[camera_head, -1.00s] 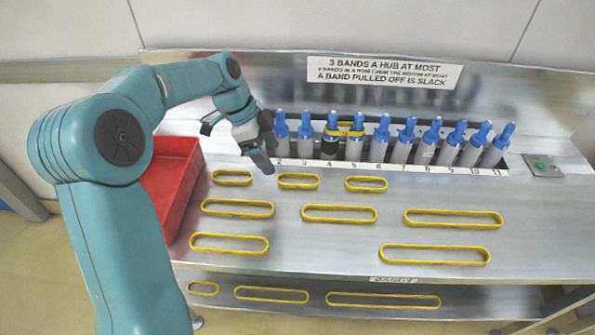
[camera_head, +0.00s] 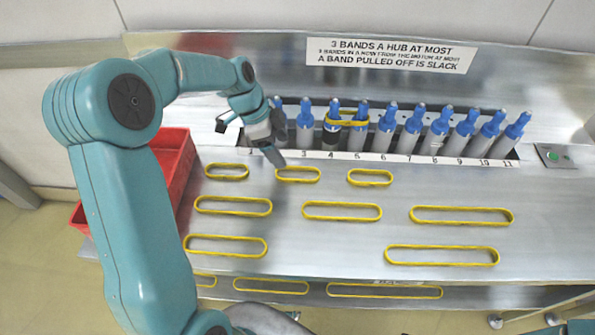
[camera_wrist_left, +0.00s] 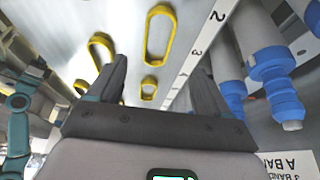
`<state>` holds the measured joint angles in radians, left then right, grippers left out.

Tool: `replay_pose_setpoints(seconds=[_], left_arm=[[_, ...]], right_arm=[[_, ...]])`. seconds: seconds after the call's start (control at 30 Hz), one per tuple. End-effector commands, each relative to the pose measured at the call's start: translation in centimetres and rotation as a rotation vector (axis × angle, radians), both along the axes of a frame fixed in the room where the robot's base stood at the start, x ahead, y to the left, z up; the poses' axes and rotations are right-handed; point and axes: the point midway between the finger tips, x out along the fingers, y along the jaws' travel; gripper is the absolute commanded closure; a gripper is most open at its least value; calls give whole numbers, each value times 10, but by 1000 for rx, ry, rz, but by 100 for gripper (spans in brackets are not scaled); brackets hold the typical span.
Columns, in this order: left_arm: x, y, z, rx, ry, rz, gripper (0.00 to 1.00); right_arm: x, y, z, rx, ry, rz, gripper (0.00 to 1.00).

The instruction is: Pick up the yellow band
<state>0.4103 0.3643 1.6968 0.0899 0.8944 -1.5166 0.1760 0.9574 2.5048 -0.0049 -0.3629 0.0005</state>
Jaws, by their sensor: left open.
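Several yellow bands lie flat on the steel bench; the frames do not show which one is meant. Three small ones form the back row: a left one (camera_head: 228,165), a middle one (camera_head: 297,181) and a right one (camera_head: 370,184). Another yellow band (camera_head: 347,123) is looped around hubs 4 and 5. My left gripper (camera_head: 277,148) is open and empty, above the bench by the low-numbered hubs, with a finger just behind the middle small band. In the left wrist view, its fingers (camera_wrist_left: 161,74) stand apart, with a small band (camera_wrist_left: 148,89) showing between them. My right gripper is out of view.
A row of blue-topped grey hubs (camera_head: 412,133) stands along the back behind a numbered strip. A red tray (camera_head: 176,170) is at the left. Larger bands (camera_head: 462,215) lie farther forward, and more (camera_head: 385,291) on a lower ledge. Bare bench lies between bands.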

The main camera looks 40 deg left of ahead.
Motion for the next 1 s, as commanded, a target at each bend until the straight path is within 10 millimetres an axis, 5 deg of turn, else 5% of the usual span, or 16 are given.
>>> replay_pose_setpoints(seconds=[0.6, 0.9, 1.0], left_arm=[[16, -28, -75, -1, 2, -1, 21], [18, -30, -82, 0, -1, 0, 21], [18, -30, -82, 0, -1, 0, 51]], right_arm=[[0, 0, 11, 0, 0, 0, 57], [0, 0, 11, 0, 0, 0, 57], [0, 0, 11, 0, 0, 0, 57]])
